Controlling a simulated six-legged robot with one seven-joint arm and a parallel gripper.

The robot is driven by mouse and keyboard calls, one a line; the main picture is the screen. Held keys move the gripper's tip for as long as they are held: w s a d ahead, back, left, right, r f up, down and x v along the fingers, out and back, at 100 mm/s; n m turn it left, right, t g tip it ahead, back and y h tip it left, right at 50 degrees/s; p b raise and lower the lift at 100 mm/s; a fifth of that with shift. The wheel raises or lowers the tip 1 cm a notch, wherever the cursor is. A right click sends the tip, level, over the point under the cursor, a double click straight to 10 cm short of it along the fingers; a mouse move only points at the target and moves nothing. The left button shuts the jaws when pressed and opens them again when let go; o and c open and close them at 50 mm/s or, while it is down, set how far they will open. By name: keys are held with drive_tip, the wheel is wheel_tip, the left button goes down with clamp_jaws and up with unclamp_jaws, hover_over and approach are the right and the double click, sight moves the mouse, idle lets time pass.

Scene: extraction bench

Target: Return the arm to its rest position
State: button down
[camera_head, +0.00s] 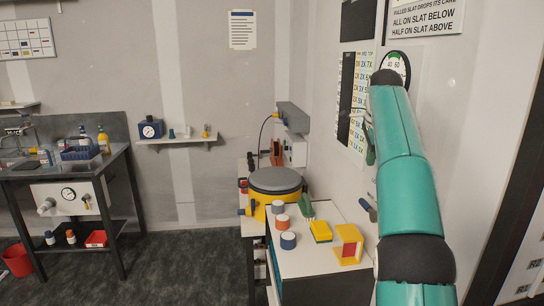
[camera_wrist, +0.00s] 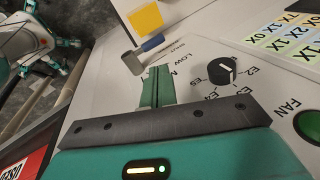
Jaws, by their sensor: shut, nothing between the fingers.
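My teal arm (camera_head: 405,150) rises along the right side of the head view, bent over at the top near the wall. My gripper is mostly hidden behind the arm there. In the wrist view my gripper (camera_wrist: 158,72) has its two teal fingers together with nothing between them. The fingers are in front of a white control panel (camera_wrist: 195,58). I cannot tell whether they touch it. A black selector knob (camera_wrist: 222,70) is to their right, and a grey and blue handle (camera_wrist: 134,60) is just beyond them to the left.
A green fan button (camera_wrist: 309,125) is at the wrist view's right. A dark lab table (camera_head: 65,169) stands left. The floor (camera_head: 190,270) between is clear.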

drive_tip(key=s+a+n+t+y, duration=0.1)
drive_tip(key=s+a+n, duration=0.4)
drive_tip(key=s, duration=0.5)
drive_tip(key=s+a+n, duration=0.5)
drive_tip(key=s+a, duration=0.1)
drive_tip(key=s, duration=0.3)
drive_tip(key=s+a+f+n, duration=0.3)
drive_tip(key=s+f+n, duration=0.2)
drive_tip(key=s+f, duration=0.4)
drive_tip(key=s+a+f+n+t, duration=0.1)
drive_tip(key=s+a+f+n, duration=0.3)
drive_tip(key=s+f, duration=0.5)
drive_tip(key=s+n, duration=0.1)
drive_tip(key=s, duration=0.1)
drive_tip(key=shift+s+a, duration=0.25)
drive_tip(key=shift+s, duration=0.05)
